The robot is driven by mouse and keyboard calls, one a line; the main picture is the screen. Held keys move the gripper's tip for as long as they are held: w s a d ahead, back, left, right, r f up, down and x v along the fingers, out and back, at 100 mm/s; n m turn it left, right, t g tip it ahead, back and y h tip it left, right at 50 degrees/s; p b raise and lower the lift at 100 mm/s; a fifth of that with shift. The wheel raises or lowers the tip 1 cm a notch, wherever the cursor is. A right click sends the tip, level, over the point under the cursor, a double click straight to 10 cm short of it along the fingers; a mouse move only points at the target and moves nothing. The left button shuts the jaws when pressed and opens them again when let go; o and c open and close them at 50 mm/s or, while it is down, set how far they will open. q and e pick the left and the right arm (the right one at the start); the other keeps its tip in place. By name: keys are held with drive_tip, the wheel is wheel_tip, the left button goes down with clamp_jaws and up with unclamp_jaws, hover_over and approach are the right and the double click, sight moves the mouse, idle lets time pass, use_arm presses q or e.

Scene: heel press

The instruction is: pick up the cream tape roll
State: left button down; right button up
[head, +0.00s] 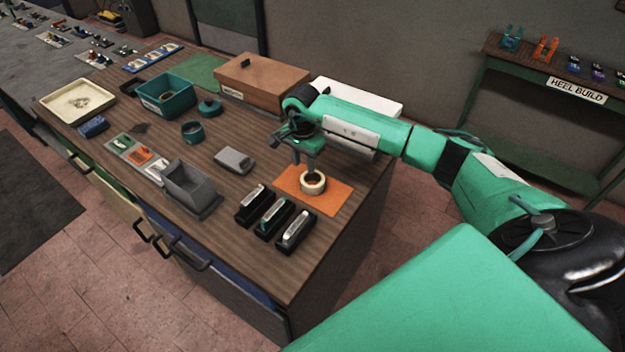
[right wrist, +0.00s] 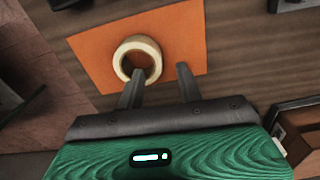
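The cream tape roll (head: 313,183) lies flat on an orange mat (head: 338,197) on the wooden bench. In the right wrist view the roll (right wrist: 153,45) shows as a ring with the orange mat visible through its hole. My right gripper (head: 308,166) is above the roll, pointing down. I cannot tell the exact height of the fingertips over the mat. My left gripper is not in view.
Three black holders (head: 274,219) stand left of the orange mat. A grey bin (head: 190,186) and a grey block (head: 234,159) are farther left. A brown box (head: 262,82) and a white box (head: 358,97) stand behind. The bench's right edge is close to the mat.

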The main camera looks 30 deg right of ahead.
sight(305, 173)
drive_tip(key=shift+s+f+p, duration=0.1)
drive_tip(key=shift+f+p, duration=0.2)
drive_tip(key=shift+p, duration=0.05)
wheel_tip(305, 173, down, 4)
drive_tip(key=shift+s+r+p, duration=0.1)
drive_tip(key=shift+p, duration=1)
drive_tip(key=shift+f, duration=0.35)
clamp_jaws()
